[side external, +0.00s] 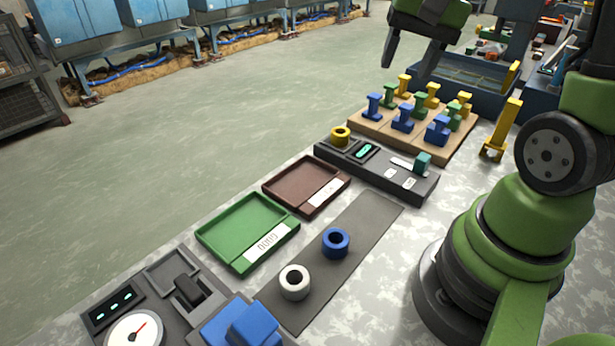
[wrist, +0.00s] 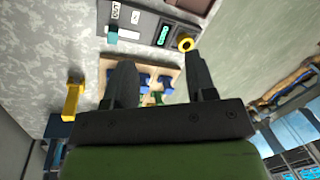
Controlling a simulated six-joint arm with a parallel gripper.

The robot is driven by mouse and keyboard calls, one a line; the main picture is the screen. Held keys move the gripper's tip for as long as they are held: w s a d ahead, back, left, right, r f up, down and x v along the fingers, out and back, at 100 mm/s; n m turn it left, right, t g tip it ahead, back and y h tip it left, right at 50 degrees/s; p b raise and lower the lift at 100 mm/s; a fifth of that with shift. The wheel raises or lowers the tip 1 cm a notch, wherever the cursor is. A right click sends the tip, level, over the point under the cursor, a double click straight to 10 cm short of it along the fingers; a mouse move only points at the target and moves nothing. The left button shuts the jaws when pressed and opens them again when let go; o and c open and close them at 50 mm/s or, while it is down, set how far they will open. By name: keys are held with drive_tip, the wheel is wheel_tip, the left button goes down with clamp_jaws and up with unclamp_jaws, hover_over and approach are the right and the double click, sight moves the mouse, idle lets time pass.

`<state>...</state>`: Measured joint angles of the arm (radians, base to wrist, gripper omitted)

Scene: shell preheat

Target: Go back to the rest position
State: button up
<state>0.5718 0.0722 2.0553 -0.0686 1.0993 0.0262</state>
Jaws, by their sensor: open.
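My gripper (side external: 418,62) is open and empty, raised at the top of the side external view. It hangs above and behind the wooden board (side external: 372,131) that carries several blue, green and yellow pegs. In the wrist view my gripper (wrist: 160,85) shows with its two dark fingers spread wide, and nothing is between them except the board and pegs below. A yellow ring (side external: 340,136) sits on the dark control panel (side external: 408,192). The ring also shows in the wrist view (wrist: 187,44), near the right finger's tip but well below it.
A white ring (side external: 294,282) and a blue ring (side external: 336,242) lie on a grey mat (side external: 376,215). Green (side external: 222,228) and brown (side external: 300,186) trays lie beside it. A yellow stand (side external: 502,130) rises by the arm. A gauge unit (side external: 135,332) is at the front left. The floor at left is clear.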

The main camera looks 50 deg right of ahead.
drive_tip(key=s+a+r+n+t, duration=0.2)
drive_tip(key=s+a+n, duration=0.2)
drive_tip(key=a, duration=0.2)
drive_tip(key=s+a+r+n+t, duration=0.3)
drive_tip(key=a, duration=0.4)
drive_tip(key=shift+s+a+r+n+y, duration=0.15)
drive_tip(key=shift+s+r+n+y, duration=0.1)
drive_tip(key=shift+s+n+y, duration=0.15)
